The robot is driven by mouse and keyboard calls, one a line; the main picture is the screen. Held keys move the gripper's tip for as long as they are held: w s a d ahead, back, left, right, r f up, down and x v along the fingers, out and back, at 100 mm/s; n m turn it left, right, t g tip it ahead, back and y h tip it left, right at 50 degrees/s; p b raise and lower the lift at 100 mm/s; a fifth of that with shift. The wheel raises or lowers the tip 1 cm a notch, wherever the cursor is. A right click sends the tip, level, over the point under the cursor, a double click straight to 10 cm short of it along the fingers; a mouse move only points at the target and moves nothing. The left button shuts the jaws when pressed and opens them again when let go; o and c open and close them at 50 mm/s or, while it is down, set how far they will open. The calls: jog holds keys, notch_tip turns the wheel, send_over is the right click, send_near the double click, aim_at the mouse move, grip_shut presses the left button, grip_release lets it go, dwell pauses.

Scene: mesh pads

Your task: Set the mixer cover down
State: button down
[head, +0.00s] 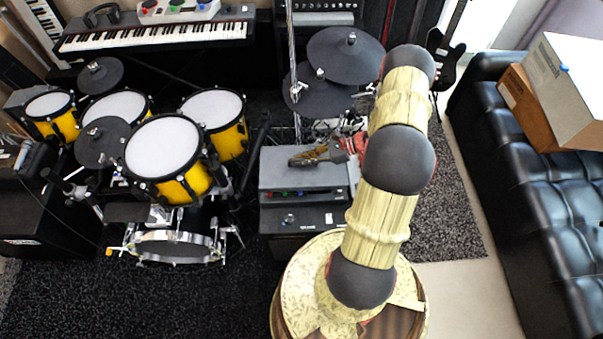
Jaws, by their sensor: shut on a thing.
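The mixer cover (283,174) is a grey, flat-topped piece on a dark unit left of my arm's base. Small coloured controls, green and red, show along its front edge. My gripper (298,160), brownish-gold with a red and dark wrist part, reaches in from the right over the top of the cover. It is shut on the cover. The exact grip point is too small to make out. I cannot tell whether the cover rests flat on what is below it or is held slightly above.
A dark box (305,218) stands just in front of the cover. A yellow drum kit (168,149) is to the left, with dark cymbals (345,52) behind. A keyboard (157,35) is at the back left. A black sofa (535,180) with boxes is at the right.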

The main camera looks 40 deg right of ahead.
aim_at(303, 170)
notch_tip(303, 170, down, 7)
jog(key=shift+b, duration=1.2)
jog(key=shift+f, duration=0.2)
jog(key=c, duration=2)
grip_release()
jog(key=shift+o, duration=0.6)
jog(key=shift+r, duration=0.2)
